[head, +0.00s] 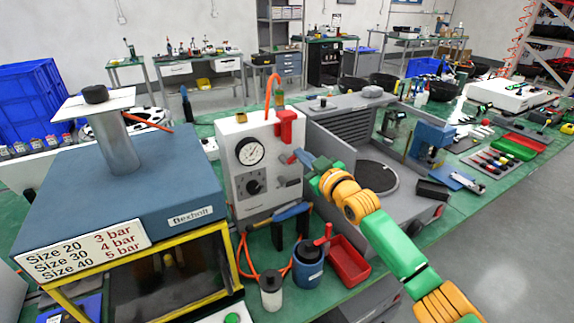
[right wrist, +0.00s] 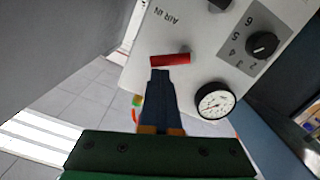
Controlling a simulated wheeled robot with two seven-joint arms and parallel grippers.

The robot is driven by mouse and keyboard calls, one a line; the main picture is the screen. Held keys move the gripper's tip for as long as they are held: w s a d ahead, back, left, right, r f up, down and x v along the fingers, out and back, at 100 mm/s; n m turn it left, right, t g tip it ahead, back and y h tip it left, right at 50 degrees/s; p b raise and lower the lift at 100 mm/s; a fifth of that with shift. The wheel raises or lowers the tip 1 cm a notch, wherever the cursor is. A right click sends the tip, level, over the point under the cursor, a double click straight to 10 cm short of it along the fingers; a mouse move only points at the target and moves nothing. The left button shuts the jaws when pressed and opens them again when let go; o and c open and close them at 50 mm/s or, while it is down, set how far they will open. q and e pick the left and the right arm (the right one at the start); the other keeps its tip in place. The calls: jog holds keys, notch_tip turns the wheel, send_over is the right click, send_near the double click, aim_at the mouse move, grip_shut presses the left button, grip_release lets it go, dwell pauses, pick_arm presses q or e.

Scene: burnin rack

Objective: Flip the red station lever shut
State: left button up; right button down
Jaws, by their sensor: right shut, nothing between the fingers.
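The white station box (head: 233,185) has a round gauge (head: 250,152) and a black knob (head: 254,187) on its front. A red block (head: 286,126) shows at its upper right. A smaller red lever piece (head: 288,158) shows below it, beside the tips of my right gripper (head: 306,159). In the right wrist view the red lever (right wrist: 171,60) lies across the white panel, between the gauge and the "AIR IN" lettering. My right gripper (right wrist: 161,74) is shut and empty, its tips right at the lever; I cannot tell whether they touch. My left gripper is not in view.
A blue press-like machine (head: 150,185) stands left of the station. A grey housing (head: 345,130) stands close to its right. A blue cup (head: 308,268), a white bottle (head: 271,292) and a red tray (head: 347,262) stand in front. An orange hose rises above the box.

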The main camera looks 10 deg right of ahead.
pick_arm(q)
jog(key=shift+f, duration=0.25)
pick_arm(e)
jog(key=shift+d+f+m, duration=0.15)
jog(key=shift+m, duration=0.35)
jog(key=shift+w, duration=0.1)
pick_arm(q)
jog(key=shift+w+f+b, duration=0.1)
jog(key=shift+b, duration=0.2)
pick_arm(e)
jog(key=shift+f, duration=0.1)
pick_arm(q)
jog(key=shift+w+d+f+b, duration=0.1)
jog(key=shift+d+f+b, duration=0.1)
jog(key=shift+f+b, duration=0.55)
pick_arm(e)
jog(key=shift+w+d+f+m, duration=0.15)
jog(key=shift+f+m, duration=0.1)
jog(key=shift+m, duration=0.5)
jog(key=shift+w+d+f+m, duration=0.15)
jog(key=shift+f+m, duration=0.1)
jog(key=shift+m, duration=0.5)
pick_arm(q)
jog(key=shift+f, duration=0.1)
